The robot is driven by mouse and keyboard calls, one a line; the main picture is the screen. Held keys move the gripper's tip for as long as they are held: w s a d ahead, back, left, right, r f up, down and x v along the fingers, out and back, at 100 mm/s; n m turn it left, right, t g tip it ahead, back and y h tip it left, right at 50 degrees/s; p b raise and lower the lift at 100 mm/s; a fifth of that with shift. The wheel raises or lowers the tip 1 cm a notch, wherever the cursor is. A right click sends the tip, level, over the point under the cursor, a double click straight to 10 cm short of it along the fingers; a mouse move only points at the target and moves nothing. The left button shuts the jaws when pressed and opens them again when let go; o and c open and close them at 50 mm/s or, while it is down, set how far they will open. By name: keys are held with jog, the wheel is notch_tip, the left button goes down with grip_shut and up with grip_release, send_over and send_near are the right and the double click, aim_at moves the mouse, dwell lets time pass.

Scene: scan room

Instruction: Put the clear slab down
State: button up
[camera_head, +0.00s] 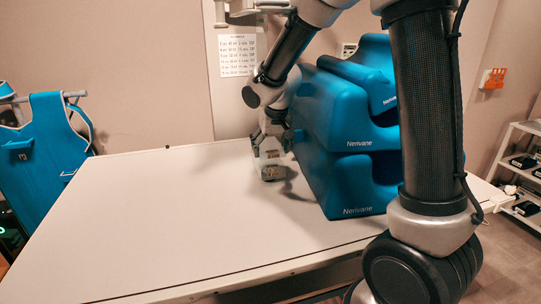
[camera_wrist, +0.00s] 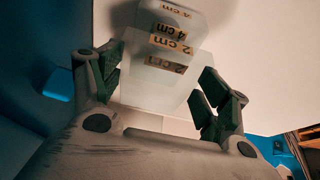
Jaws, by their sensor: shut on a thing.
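My gripper (camera_head: 271,136) is at the far part of the white table (camera_head: 170,215), just left of the blue blocks. It is shut on a clear slab (camera_head: 267,156), pale and see-through with a tan label. In the wrist view the slab (camera_wrist: 152,88) sits between the two fingers of my gripper (camera_wrist: 160,82), and a label reads 2 cm. More clear material (camera_wrist: 178,18) with 4 cm labels shows beyond it. A tan label also shows low down in the head view (camera_head: 272,171). I cannot tell whether the held slab touches what is below it.
Large blue blocks (camera_head: 352,178) marked Nerivane are stacked close to the right of my gripper. The table's left and front parts are bare. A blue apron (camera_head: 48,137) on a rack stands at the left. A shelf cart (camera_head: 520,170) stands at the right.

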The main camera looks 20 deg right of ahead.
aim_at(271, 150)
jog(key=shift+f, duration=1.55)
jog(key=shift+f, duration=0.15)
jog(key=o, duration=1.2)
jog(key=shift+r, duration=0.35)
jog(key=v, duration=1.1)
jog(key=shift+s+r, duration=0.2)
jog(key=shift+r, duration=0.15)
